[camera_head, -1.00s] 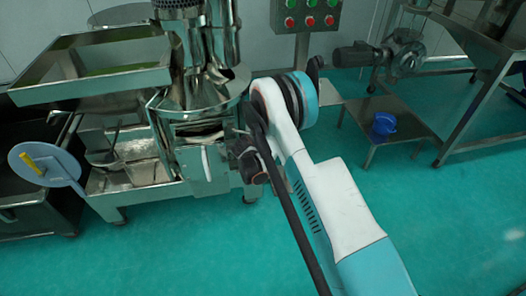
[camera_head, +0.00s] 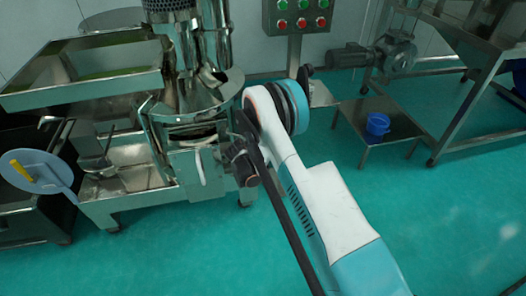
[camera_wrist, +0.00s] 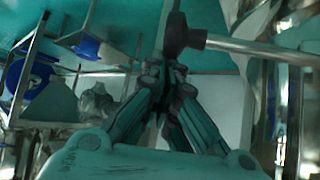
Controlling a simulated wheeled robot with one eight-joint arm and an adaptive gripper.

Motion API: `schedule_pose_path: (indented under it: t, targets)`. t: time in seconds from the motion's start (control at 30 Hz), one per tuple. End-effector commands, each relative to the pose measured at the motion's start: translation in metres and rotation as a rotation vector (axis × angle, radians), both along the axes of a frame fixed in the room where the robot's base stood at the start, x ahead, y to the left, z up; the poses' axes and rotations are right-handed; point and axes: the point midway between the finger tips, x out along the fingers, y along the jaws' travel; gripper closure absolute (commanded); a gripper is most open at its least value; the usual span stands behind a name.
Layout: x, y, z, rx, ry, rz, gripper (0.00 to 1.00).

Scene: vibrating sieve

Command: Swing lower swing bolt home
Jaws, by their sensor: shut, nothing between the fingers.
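The steel vibrating sieve (camera_head: 190,105) stands at the left in the head view. My gripper (camera_head: 240,165) is at its right side, small and partly merged with the dark arm link. In the wrist view my gripper (camera_wrist: 164,82) is shut and empty, its fingers meeting at the tips. A steel rod (camera_wrist: 250,48) with a dark round knob (camera_wrist: 182,37) lies just beyond the fingertips; it looks like a swing bolt. I cannot tell whether the fingertips touch the knob, or whether this is the lower bolt. No bolt can be made out in the head view.
A steel tray (camera_head: 85,75) juts from the sieve's left, above a pale round disc (camera_head: 40,172) with a yellow handle. A control box (camera_head: 296,16) stands behind. The green floor in front is clear.

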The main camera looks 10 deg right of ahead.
Motion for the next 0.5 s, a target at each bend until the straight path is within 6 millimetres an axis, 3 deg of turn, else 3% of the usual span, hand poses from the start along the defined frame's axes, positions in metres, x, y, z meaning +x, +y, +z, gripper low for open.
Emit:
schedule_pose_path:
  t: [0.27, 0.5]
  targets:
    - [-0.010, 0.007, 0.000, 0.000, 0.001, -0.062, 1.00]
    - [-0.031, 0.023, 0.000, 0.000, 0.002, -0.216, 1.00]
